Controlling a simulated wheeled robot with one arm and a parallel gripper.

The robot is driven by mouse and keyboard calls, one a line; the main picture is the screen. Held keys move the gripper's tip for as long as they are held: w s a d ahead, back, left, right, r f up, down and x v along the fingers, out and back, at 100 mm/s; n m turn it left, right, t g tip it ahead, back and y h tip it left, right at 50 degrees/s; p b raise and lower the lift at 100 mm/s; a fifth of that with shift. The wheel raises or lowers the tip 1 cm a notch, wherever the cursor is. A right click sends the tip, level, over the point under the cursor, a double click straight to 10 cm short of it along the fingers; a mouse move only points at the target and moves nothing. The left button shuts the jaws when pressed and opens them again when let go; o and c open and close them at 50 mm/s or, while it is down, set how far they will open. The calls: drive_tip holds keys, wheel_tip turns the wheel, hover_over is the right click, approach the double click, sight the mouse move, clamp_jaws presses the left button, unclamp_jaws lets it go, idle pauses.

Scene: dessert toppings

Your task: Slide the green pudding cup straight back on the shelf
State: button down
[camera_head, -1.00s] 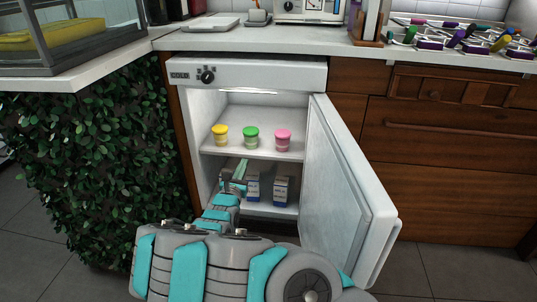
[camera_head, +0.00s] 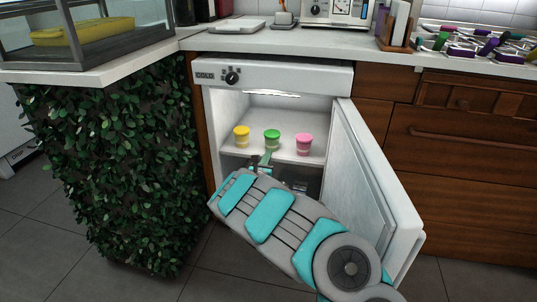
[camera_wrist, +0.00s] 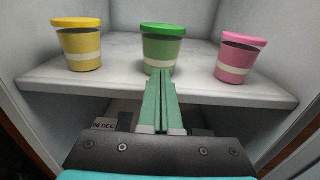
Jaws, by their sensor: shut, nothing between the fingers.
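The green pudding cup (camera_head: 272,138) stands upright in the middle of the upper fridge shelf (camera_head: 248,153), between a yellow cup (camera_head: 241,137) and a pink cup (camera_head: 303,143).
The fridge door (camera_head: 375,185) stands open on the right. The yellow cup (camera_wrist: 78,48) and pink cup (camera_wrist: 237,62) flank the green one with gaps between. Bare shelf shows behind the cups. Boxes on the lower shelf are mostly hidden by my arm.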

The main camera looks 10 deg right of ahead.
drive_tip(key=shift+x, duration=0.9)
